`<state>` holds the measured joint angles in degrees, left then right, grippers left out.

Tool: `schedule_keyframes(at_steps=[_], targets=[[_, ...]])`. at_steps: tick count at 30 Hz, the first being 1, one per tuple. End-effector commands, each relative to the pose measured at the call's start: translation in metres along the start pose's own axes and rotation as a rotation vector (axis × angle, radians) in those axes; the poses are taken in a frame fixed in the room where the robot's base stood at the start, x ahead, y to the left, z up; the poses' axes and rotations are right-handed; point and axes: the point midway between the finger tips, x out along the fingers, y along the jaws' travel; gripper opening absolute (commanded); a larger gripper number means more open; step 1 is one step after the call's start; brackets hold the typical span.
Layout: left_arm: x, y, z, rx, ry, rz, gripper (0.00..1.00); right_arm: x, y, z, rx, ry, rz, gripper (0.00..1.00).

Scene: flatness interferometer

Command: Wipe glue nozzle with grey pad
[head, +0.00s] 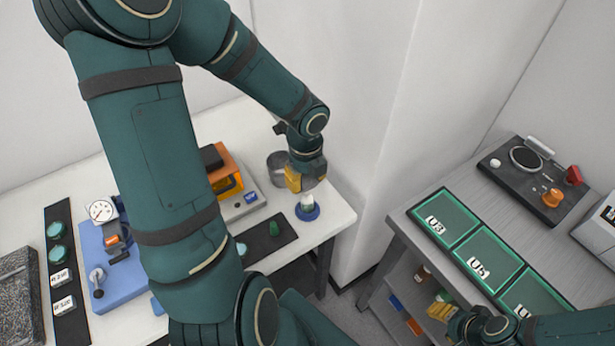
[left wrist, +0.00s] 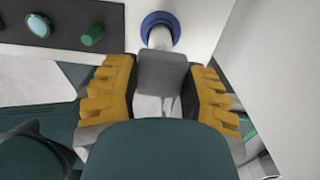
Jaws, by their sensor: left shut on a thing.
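My left gripper (head: 307,183) has yellow fingers and is shut on the grey pad (left wrist: 163,72), which shows between the fingers in the left wrist view. The gripper points down over the table's right end. Just below it stands a pale upright piece on a round blue base (head: 307,213), which looks like the glue nozzle. In the left wrist view the pale piece (left wrist: 159,38) rises from the blue ring (left wrist: 160,20), right beyond the pad. The pad partly hides it, and I cannot tell whether they touch. My right gripper (head: 442,308) is low at the bottom right, its fingers unclear.
A dark strip (head: 262,246) with a green knob-like piece (head: 274,229) lies beside the blue base. A metal cup (head: 277,165) stands behind. A blue gauge stand (head: 120,275) is further left. The right bench carries green-framed trays (head: 444,219) and a dark device (head: 530,178).

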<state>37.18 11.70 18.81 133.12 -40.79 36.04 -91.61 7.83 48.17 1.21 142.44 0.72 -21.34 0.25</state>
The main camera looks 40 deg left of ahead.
Motion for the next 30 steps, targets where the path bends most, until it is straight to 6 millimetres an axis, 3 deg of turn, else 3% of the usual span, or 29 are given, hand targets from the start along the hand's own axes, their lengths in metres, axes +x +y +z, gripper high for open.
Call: schedule_keyframes(at_steps=[20, 30], targets=[[0.001, -0.004, -0.011, 0.0, 0.001, 0.001, 0.16, 0.001, 0.0, 0.0, 0.0, 0.0, 0.0, 0.47], [-0.001, -0.001, -0.004, -0.001, 0.002, 0.002, 0.16, -0.006, -0.002, -0.001, 0.0, 0.0, 0.0, 0.47]])
